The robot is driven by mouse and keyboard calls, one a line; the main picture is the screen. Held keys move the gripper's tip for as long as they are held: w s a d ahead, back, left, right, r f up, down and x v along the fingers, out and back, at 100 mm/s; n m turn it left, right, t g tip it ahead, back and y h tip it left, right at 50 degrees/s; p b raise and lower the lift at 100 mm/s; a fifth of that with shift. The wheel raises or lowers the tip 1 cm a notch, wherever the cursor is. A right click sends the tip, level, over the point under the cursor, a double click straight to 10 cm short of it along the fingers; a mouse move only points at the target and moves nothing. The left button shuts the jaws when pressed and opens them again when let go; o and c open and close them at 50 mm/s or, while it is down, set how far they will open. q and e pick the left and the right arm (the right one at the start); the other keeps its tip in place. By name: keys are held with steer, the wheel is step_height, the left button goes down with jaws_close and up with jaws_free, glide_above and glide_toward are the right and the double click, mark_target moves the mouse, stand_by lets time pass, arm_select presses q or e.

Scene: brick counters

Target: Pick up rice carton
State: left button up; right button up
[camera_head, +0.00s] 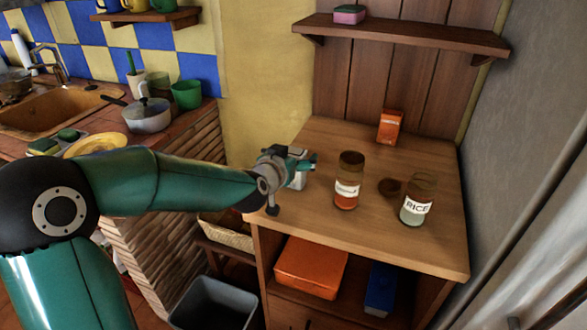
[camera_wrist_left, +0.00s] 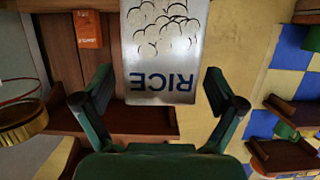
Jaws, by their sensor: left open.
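The rice carton (camera_wrist_left: 162,50) is a pale box with blue RICE lettering and a grain pattern. In my left wrist view it stands upside down in the picture, between and beyond the two fingers. In the head view the carton (camera_head: 299,179) is a whitish box at the counter's left side, mostly hidden by my left gripper (camera_head: 298,162). The left gripper is open, and its fingers (camera_wrist_left: 158,92) show to either side of the carton with gaps. Whether a finger touches it cannot be told. My right gripper is in neither view.
On the wooden counter (camera_head: 322,141) stand a brown-lidded jar (camera_head: 348,182), a glass jar labelled RICE (camera_head: 417,200) and an orange box (camera_head: 389,126). A dark round lid-like thing (camera_head: 389,188) lies between the jars. A shelf (camera_head: 410,36) hangs above. The counter's front right is clear.

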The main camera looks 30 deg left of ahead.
arm_select(q)
steer(key=c, duration=1.3)
